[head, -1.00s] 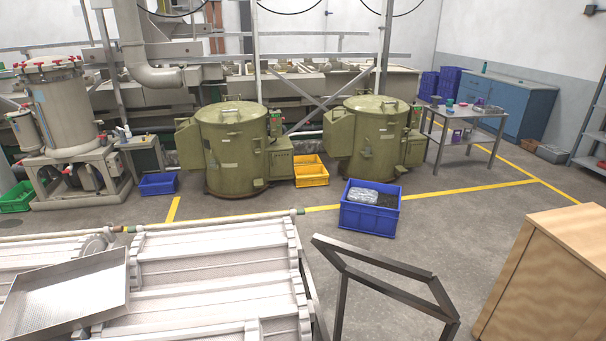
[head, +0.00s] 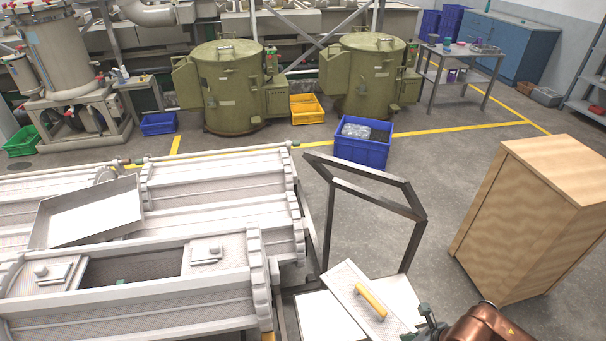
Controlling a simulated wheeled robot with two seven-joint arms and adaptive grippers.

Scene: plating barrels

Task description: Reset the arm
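My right arm comes in at the bottom right, with a copper-coloured link and a dark gripper (head: 425,322) partly cut off by the lower edge. The gripper is close to a white perforated lid (head: 352,288) with a yellow handle (head: 371,301). I see a gap between the gripper and the handle, but cannot tell whether its fingers are open or shut. The lid lies tilted over other white panels (head: 325,320). My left gripper is not in view. A white plating barrel (head: 180,295) at the lower left has an open hatch (head: 135,268).
A metal tray (head: 90,212) rests on the barrels. A dark metal frame (head: 365,205) stands right of them, near a wooden cabinet (head: 530,215). A blue crate (head: 362,150) and two green drums (head: 228,90) stand farther back. Grey floor between frame and cabinet is clear.

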